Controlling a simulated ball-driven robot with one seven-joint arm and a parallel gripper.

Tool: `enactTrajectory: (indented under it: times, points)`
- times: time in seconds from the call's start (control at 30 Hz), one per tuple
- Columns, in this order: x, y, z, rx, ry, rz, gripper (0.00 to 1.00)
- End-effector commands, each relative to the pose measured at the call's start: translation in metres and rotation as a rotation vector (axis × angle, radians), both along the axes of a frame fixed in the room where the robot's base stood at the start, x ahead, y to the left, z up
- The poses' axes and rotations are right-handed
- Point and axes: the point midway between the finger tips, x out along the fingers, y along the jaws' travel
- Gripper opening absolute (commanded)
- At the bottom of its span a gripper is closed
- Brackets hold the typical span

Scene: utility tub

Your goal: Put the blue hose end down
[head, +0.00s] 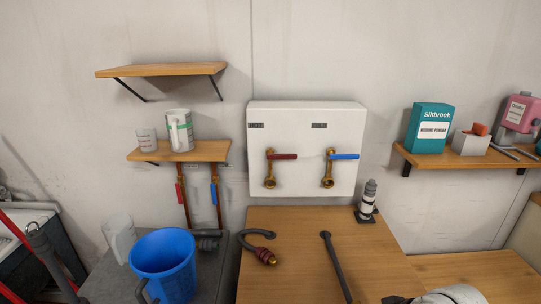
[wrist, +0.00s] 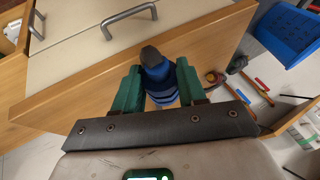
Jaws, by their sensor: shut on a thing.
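In the wrist view, my gripper (wrist: 158,90) has its green fingers closed on the blue hose end (wrist: 158,72), which has a dark grey tip pointing away from the palm. The hose end sits between both fingers. My gripper and the blue hose end cannot be made out in the head view. A dark hose (head: 338,268) stretches over the wooden counter (head: 300,224) towards the bottom edge; whether it belongs to the held end cannot be told. The white panel (head: 305,120) carries a tap with a red lever (head: 282,156) and one with a blue lever (head: 345,156).
A hose with a red end (head: 266,256) lies on the counter's left. A dark and white bottle (head: 368,198) stands at the back right. A blue bucket (head: 165,264) stands to the left. Bare wood shows between them. Shelves hold mugs and a teal box (head: 430,128).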

Motion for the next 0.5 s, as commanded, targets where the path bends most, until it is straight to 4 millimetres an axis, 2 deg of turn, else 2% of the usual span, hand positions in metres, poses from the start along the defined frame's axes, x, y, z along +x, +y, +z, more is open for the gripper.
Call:
enactTrajectory:
  times: [0.03, 0.2, 0.33, 0.5]
  points:
    - [-0.010, 0.002, -0.019, 0.007, 0.010, 0.005, 0.09]
    - [-0.041, 0.007, -0.076, -0.003, 0.010, 0.045, 0.09]
    - [-0.062, 0.011, -0.106, -0.014, 0.013, 0.072, 0.09]
    - [-0.076, 0.015, -0.124, -0.024, 0.015, 0.092, 0.09]
